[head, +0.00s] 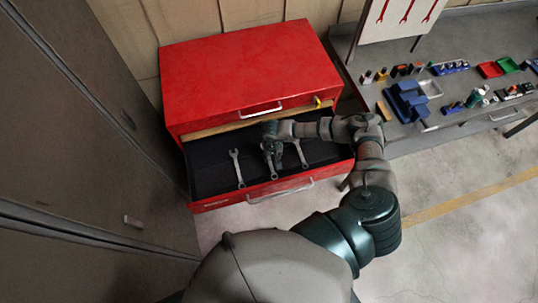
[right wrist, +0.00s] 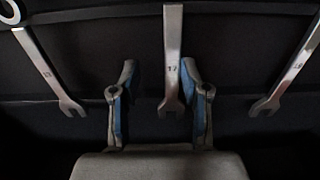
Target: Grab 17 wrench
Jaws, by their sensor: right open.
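The 17 wrench (right wrist: 172,55) is a grey metal wrench with "17" on its handle, its open jaw pointing down in the right wrist view. My right gripper (right wrist: 158,68) is open, with one blue-padded finger on each side of this wrench. The wrench is closer to the right finger; I cannot tell whether they touch. In the head view my right gripper (head: 270,145) is over the open drawer and hides part of the middle wrench. Other wrenches lie at its left (right wrist: 45,62) and right (right wrist: 290,70); their numbers are hard to read. My left gripper is out of view.
The wrenches lie in the dark-lined open drawer (head: 208,182) of a red tool cabinet (head: 245,70). A grey workbench (head: 455,75) with blue bins and small tools stands at the right. A grey cabinet (head: 80,130) borders the left. Bare floor lies in front of the drawer.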

